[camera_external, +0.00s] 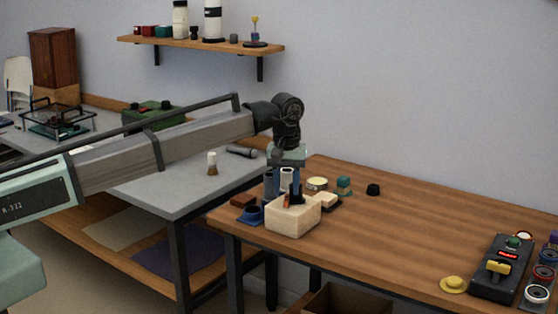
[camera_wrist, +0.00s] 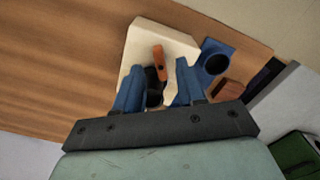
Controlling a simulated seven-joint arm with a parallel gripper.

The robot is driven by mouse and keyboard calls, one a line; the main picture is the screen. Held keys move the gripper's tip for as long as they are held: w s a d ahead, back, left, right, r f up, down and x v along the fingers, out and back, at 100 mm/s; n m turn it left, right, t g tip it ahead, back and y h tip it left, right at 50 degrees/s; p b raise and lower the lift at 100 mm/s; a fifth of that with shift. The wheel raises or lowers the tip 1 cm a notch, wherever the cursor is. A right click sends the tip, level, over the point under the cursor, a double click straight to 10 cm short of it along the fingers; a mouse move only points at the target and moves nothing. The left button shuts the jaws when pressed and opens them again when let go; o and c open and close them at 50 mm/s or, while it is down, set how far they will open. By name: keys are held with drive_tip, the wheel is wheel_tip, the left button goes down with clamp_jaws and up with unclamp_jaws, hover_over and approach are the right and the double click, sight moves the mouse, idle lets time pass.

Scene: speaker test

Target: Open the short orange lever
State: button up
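The short orange lever (camera_external: 288,200) stands on a cream block (camera_external: 293,221) near the left end of the wooden table. In the wrist view the orange lever (camera_wrist: 160,63) rises from a dark base on the cream block (camera_wrist: 150,38). My gripper (camera_external: 281,191) is just over the block, pointing down, with its blue fingers apart. In the wrist view my gripper (camera_wrist: 159,66) has one fingertip on each side of the lever, with visible gaps. Nothing is held. How far the fingertips are above the block is hard to tell.
A blue part (camera_external: 249,214) and a brown block (camera_external: 243,201) sit close left of the cream block. Small jars and a teal block (camera_external: 344,186) stand behind it. A black panel with a yellow handle (camera_external: 497,267) is far right. The middle of the wooden table (camera_external: 412,230) is clear.

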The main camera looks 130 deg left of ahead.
sight(287, 201)
drive_tip(key=shift+f, duration=1.3)
drive_tip(key=shift+c, duration=0.3)
clamp_jaws()
